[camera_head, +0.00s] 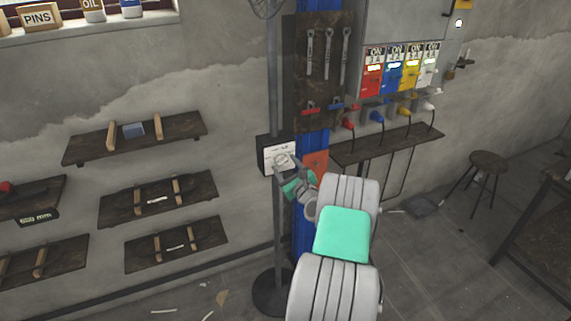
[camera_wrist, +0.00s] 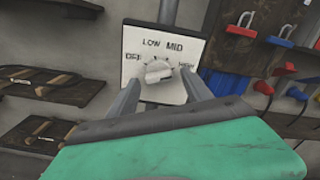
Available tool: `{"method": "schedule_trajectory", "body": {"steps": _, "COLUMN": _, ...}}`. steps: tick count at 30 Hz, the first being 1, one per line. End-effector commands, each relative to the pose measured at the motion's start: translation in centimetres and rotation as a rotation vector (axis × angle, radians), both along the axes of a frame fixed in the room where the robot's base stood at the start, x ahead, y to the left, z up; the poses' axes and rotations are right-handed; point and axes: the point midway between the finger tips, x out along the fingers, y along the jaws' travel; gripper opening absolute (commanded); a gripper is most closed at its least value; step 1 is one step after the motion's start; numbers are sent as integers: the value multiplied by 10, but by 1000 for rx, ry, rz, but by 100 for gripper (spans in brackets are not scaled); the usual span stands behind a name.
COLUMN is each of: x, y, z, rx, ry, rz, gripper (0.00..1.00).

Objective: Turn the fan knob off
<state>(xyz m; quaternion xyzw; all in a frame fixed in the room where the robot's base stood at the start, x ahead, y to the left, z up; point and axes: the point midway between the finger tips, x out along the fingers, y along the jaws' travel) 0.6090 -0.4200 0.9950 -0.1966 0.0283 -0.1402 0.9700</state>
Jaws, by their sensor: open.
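The fan's control box (camera_head: 268,150) has a white face and is fixed on the fan's pole; it also shows in the wrist view (camera_wrist: 190,52). Its face reads OFF at left, LOW and MID on top and HIGH at right. The pale round fan knob (camera_wrist: 157,70) has a raised bar across it, lying nearly level; which mark it points to I cannot tell. My gripper (camera_wrist: 160,78) is open, with one finger on each side of the knob. The fingers partly hide the lower face. Whether they touch the knob is unclear.
The fan pole (camera_head: 275,80) rises to a wire cage (camera_head: 265,6) and stands on a round base (camera_head: 274,293). A wrench board (camera_head: 325,60) and colored switches (camera_head: 398,72) are at right. Wall shelves (camera_head: 135,138) are at left. A stool (camera_head: 488,165) stands at right.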

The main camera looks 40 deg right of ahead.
Motion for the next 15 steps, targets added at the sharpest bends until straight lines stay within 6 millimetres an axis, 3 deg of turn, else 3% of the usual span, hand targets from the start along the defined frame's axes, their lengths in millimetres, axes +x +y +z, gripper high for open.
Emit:
{"method": "schedule_trajectory", "body": {"steps": 8, "x": 3, "y": 0, "z": 0, "rx": 0, "ry": 0, "rz": 1, "gripper": 57}}
{"method": "schedule_trajectory", "body": {"steps": 15, "x": 3, "y": 0, "z": 0, "rx": -1, "ry": 1, "rz": 1, "gripper": 38}}
